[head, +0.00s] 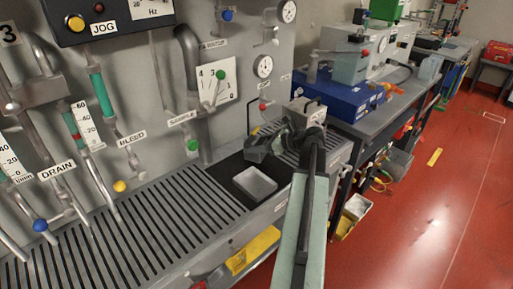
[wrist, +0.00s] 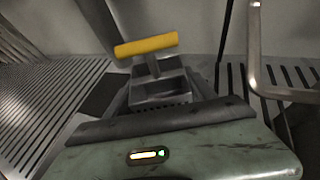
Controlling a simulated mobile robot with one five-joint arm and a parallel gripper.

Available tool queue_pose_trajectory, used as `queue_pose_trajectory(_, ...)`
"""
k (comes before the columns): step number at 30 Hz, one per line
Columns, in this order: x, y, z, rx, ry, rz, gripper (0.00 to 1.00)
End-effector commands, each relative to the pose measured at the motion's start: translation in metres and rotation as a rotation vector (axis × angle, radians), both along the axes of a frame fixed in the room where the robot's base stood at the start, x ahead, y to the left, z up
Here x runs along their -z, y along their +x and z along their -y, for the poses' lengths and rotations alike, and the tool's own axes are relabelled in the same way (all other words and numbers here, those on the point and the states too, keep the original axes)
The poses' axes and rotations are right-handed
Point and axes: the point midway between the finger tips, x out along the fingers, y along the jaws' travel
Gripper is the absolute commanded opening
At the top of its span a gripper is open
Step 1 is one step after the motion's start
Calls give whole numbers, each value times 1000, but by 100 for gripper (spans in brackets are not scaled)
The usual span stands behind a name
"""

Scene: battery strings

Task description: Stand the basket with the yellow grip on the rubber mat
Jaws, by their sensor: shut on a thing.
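The yellow grip (wrist: 147,45) shows in the wrist view as a bar across a short grey stem, just beyond my jaws. A small part of it seems to show in the head view (head: 254,131). My gripper (head: 262,148) is shut on the basket; it also shows in the wrist view (wrist: 157,90). The jaws hide much of the held part.
A slotted metal deck (head: 130,236) runs left of the mat. The grey panel behind carries pipes, gauges and a green-knobbed valve (head: 220,75). A small grey box (head: 306,114) stands behind my gripper. A blue case (head: 345,97) sits on the bench at right.

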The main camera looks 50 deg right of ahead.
Motion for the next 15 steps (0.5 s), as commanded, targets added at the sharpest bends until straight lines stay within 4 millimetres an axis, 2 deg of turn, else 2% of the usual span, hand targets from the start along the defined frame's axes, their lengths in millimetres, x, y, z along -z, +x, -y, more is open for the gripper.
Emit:
queue_pose_trajectory(4, 4, -1, 1, 2, 0, 1, 14)
queue_pose_trajectory(5, 4, -1, 1, 2, 0, 0, 66)
queue_pose_trajectory(7, 2, -1, 2, 3, 0, 0, 85)
queue_pose_trajectory(15, 2, -2, 2, 4, 0, 0, 85)
